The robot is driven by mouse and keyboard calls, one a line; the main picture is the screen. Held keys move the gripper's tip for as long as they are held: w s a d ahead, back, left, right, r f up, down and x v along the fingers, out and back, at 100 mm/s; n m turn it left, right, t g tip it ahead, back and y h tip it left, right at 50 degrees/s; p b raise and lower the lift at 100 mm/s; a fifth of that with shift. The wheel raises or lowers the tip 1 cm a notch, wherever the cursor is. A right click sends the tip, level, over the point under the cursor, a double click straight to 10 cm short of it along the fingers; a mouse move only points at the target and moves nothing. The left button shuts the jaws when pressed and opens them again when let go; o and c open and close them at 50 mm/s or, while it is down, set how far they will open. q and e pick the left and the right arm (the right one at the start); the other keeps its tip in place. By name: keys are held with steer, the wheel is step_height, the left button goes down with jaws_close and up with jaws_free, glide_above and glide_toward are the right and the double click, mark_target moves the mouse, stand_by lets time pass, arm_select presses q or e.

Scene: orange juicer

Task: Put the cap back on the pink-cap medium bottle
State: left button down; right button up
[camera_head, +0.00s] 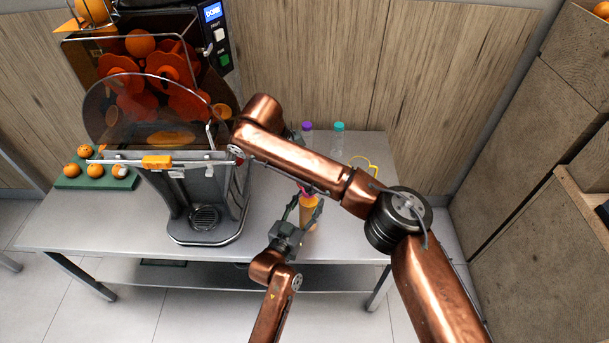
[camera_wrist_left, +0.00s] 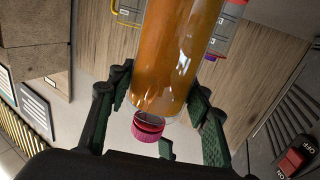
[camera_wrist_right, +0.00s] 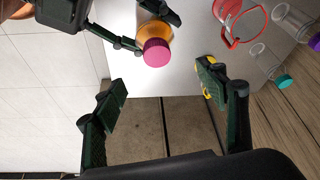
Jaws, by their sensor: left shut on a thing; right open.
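The medium bottle (camera_head: 309,213), full of orange juice, stands at the table's front edge. My left gripper (camera_head: 303,218) is shut around its body. In the left wrist view the bottle (camera_wrist_left: 175,50) fills the upper middle, with the pink cap (camera_wrist_left: 148,127) at its neck end. In the right wrist view the pink cap (camera_wrist_right: 157,52) covers the bottle's top; I cannot tell whether it is seated. My right gripper (camera_wrist_right: 160,88) is open, its fingers apart and empty, with the cap beyond them. In the head view my right arm hides most of that gripper.
The orange juicer (camera_head: 205,200) stands left on the grey table (camera_head: 100,222), beside a green tray (camera_head: 68,184) of oranges. Bottles with purple (camera_head: 307,126) and teal caps (camera_head: 339,127) stand at the back. A red-rimmed jug (camera_wrist_right: 232,40) and a yellow-handled one (camera_head: 372,163) are nearby.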

steer(key=shift+r, duration=0.1)
step_height(320, 180, up, 10)
stand_by(0.4)
arm_select(q)
steer(key=c, duration=0.9)
jaws_free()
steer(key=shift+c, duration=0.2)
steer(key=v, duration=1.2)
